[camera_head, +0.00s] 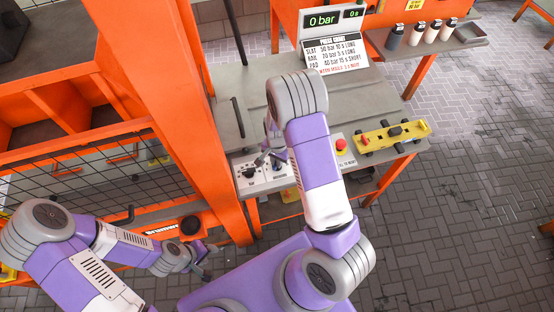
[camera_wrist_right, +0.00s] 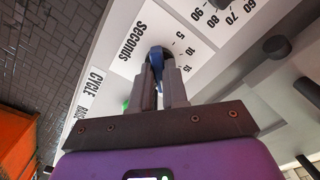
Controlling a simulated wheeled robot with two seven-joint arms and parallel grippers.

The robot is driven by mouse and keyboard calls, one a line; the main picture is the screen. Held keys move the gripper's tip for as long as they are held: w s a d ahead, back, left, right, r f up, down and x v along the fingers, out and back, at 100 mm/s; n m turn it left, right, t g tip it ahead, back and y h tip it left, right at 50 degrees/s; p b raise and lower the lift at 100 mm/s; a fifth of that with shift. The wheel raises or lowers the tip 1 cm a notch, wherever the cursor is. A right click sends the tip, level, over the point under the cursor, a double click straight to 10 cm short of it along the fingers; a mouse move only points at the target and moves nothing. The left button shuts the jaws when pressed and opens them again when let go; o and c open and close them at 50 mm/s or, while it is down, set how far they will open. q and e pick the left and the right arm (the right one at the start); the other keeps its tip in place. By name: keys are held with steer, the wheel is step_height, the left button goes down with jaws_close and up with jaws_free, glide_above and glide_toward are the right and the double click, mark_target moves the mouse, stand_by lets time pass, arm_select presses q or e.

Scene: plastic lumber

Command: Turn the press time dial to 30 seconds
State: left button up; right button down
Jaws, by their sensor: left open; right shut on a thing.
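The press time dial (camera_wrist_right: 156,57) is a small dark blue knob in the right wrist view. Its white plate reads "Seconds", with 5, 10 and 15 visible; the rest of its scale is hidden behind my gripper. My right gripper (camera_wrist_right: 166,72) is shut on the knob. I cannot tell which number the knob points at. In the head view my right gripper (camera_head: 267,158) is over the control panel, and my arm hides part of it. My left gripper (camera_head: 204,274) is open and empty, low beside the orange frame.
Another dark dial (camera_wrist_right: 277,45) is close by, with marks 60 to 90. A green button (camera_wrist_right: 126,105) is near "CYCLE". The display (camera_head: 334,18) reads 0 bar, 0 s. A red stop button (camera_head: 341,146) and a yellow holder (camera_head: 392,136) are right of my arm. An orange post (camera_head: 185,110) stands left.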

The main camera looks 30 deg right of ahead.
steer(key=m+p, duration=0.1)
steer(key=m, duration=0.3)
steer(key=shift+r+m, duration=0.1)
steer(key=shift+m, duration=0.2)
steer(key=m+p, duration=0.2)
steer(key=m, duration=0.2)
steer(key=shift+m, duration=0.4)
steer(key=c, duration=1.1)
jaws_free()
steer(key=shift+c, duration=0.2)
step_height(320, 180, up, 8)
steer(key=shift+f+p, duration=0.25)
steer(key=shift+p, duration=0.4)
steer(key=shift+s+f, duration=0.1)
